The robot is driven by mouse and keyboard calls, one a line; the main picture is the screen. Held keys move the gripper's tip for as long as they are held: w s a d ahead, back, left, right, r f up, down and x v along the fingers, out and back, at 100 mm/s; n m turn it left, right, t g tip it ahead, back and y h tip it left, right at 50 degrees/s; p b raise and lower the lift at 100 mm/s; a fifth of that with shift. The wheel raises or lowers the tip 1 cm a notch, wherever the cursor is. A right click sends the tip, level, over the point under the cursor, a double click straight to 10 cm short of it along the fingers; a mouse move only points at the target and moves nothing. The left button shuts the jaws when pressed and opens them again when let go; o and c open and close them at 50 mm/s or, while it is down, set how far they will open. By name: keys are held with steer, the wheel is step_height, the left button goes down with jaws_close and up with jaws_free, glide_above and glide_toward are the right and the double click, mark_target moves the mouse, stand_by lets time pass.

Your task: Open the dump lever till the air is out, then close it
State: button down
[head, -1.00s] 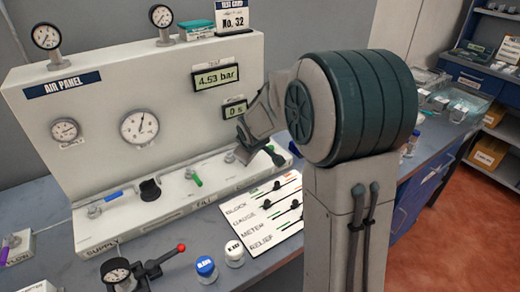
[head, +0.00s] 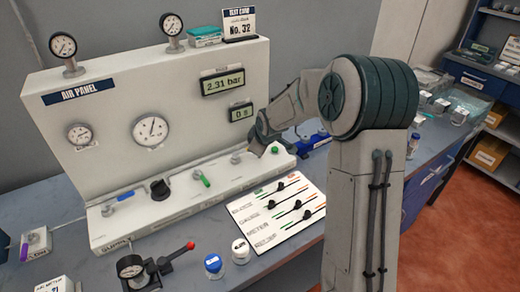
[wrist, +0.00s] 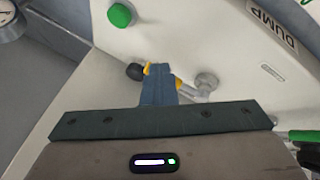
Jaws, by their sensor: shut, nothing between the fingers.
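The dump lever (wrist: 190,88) shows in the wrist view, with a grey pivot, some yellow and a black tip, beside the DUMP label (wrist: 271,24). My gripper (wrist: 158,72) is shut with nothing between its fingers. Its fingertips overlap the lever's middle; I cannot tell if they touch it. In the head view my gripper (head: 262,146) is at the right end of the panel's ledge and hides most of the lever. The pressure display (head: 222,81) reads 2.31 bar. The display below it (head: 241,112) reads 0 s.
A green button (head: 277,149) sits at the ledge's right end, close to my gripper; it also shows in the wrist view (wrist: 121,14). A green lever (head: 205,181), a black knob (head: 160,189) and a blue lever (head: 125,196) line the ledge. A white slider board (head: 278,209) lies in front.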

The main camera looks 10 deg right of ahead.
steer(key=shift+w+d+f, duration=0.1)
steer(key=shift+w+d, duration=0.05)
steer(key=shift+w, duration=0.4)
stand_by(0.4)
steer(key=s, duration=0.2)
steer(key=s+d+r+p, duration=0.1)
steer(key=shift+s+d+r, duration=0.2)
steer(key=shift+s, duration=0.2)
steer(key=s+d+r, duration=0.2)
steer(key=d+r, duration=0.3)
steer(key=r, duration=0.3)
steer(key=shift+s, duration=0.3)
steer(key=shift+s+a, duration=0.1)
steer(key=s+a+r+m+g+h, duration=0.1)
steer(key=s+m, duration=1)
steer(key=s, duration=2)
steer(key=shift+s+a+r+g, duration=0.25)
steer(key=shift+a+r+g, duration=0.3)
steer(key=shift+a+g, duration=0.4)
